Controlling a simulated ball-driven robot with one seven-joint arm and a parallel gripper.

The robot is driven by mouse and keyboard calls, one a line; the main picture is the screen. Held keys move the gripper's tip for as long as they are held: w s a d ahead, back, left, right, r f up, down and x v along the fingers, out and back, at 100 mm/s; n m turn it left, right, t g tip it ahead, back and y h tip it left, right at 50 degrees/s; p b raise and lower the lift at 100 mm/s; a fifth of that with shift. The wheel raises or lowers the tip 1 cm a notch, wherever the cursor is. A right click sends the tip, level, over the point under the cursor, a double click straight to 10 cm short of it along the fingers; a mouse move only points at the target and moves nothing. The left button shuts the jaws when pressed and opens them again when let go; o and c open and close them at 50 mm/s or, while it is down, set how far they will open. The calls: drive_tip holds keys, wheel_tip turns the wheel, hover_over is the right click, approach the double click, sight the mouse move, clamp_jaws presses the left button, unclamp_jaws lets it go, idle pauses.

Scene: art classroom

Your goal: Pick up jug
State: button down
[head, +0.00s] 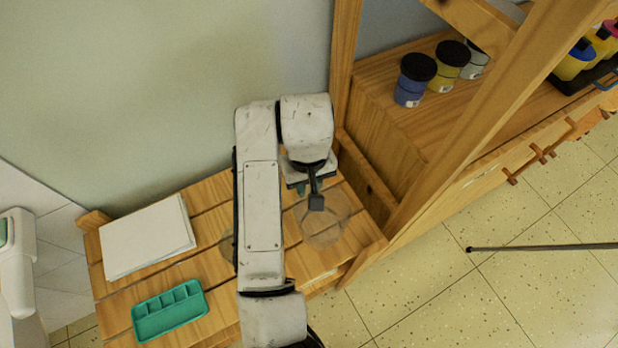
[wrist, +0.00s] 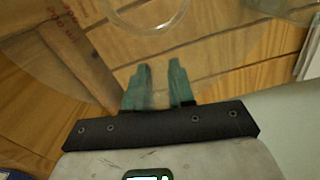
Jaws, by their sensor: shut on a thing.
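A clear, see-through jug (head: 326,228) shows in the head view at the right end of the slatted wooden bench. Its round outline is faint against the wood. In the wrist view the jug (wrist: 88,45) fills the upper left, with a pale ring near the top edge. My gripper (head: 304,188) is at the jug's far side, partly hidden by my arm. In the wrist view its teal fingers (wrist: 160,82) are shut on the jug's thin clear wall. I cannot tell whether the jug touches the bench.
The wooden bench (head: 110,288) holds a white paper stack (head: 147,236) and a teal tray (head: 170,311). Another clear item (head: 227,244) is partly behind my arm. A wooden shelf unit (head: 385,135) with paint jars (head: 414,80) stands close on the right; the wall is behind.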

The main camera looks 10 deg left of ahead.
drive_tip(key=shift+s+d+r+p, duration=0.1)
drive_tip(key=shift+s+r+p, duration=0.4)
drive_tip(key=shift+s+r, duration=0.85)
drive_tip(key=shift+s+a+r+p, duration=0.1)
drive_tip(key=shift+s+r+p, duration=0.4)
drive_tip(key=shift+s, duration=1.5)
drive_tip(key=shift+s+d+r+p, duration=0.1)
drive_tip(key=shift+s+r+p, duration=0.4)
drive_tip(key=shift+s+r, duration=0.85)
